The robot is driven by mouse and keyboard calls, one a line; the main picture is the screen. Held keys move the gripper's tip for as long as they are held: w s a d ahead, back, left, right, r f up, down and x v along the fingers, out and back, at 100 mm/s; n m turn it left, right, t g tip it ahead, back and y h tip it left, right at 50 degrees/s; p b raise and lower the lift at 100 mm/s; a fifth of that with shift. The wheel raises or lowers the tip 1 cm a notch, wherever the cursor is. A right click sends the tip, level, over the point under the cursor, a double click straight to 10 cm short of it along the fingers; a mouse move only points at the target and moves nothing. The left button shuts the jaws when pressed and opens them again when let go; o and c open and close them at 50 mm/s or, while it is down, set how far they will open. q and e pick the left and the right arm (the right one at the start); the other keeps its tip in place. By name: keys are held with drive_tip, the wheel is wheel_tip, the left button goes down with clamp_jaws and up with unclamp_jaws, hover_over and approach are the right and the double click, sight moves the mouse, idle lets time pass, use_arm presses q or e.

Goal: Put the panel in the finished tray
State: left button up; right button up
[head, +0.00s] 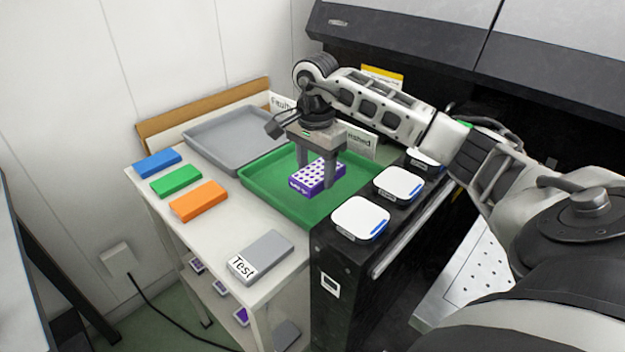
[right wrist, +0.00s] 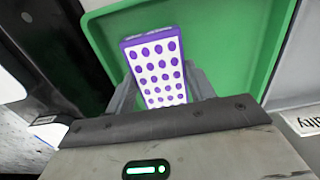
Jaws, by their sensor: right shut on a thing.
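The panel (head: 318,177) is a purple block with a white top covered in purple dots. My right gripper (head: 316,176) points down and is shut on it, one finger on each side. The panel is inside the outline of the green tray (head: 262,178), whose partly hidden label (head: 361,142) ends in "ished". I cannot tell whether the panel touches the tray floor. In the right wrist view the panel (right wrist: 156,68) sits between the fingers, with the green tray (right wrist: 232,45) behind it. My left gripper is not in view.
A grey tray (head: 232,140) lies left of the green one, near a "Faulty" label (head: 282,103). Blue (head: 157,163), green (head: 176,181) and orange (head: 198,201) blocks and a grey "Test" block (head: 261,256) lie on the white table. White-topped units (head: 361,217) line the right.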

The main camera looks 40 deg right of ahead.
sight(312, 168)
drive_tip(key=shift+w+d+f, duration=0.2)
drive_tip(key=shift+w+f, duration=0.45)
drive_tip(key=shift+f, duration=0.2)
wheel_tip(312, 168, down, 3)
drive_tip(key=shift+f, duration=0.1)
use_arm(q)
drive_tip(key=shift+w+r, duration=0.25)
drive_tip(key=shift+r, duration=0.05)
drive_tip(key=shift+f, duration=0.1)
use_arm(e)
drive_tip(key=shift+f, duration=0.1)
drive_tip(key=o, duration=1.1)
drive_tip(key=shift+r, duration=0.2)
wheel_tip(312, 168, up, 12)
drive_tip(key=shift+r, duration=0.1)
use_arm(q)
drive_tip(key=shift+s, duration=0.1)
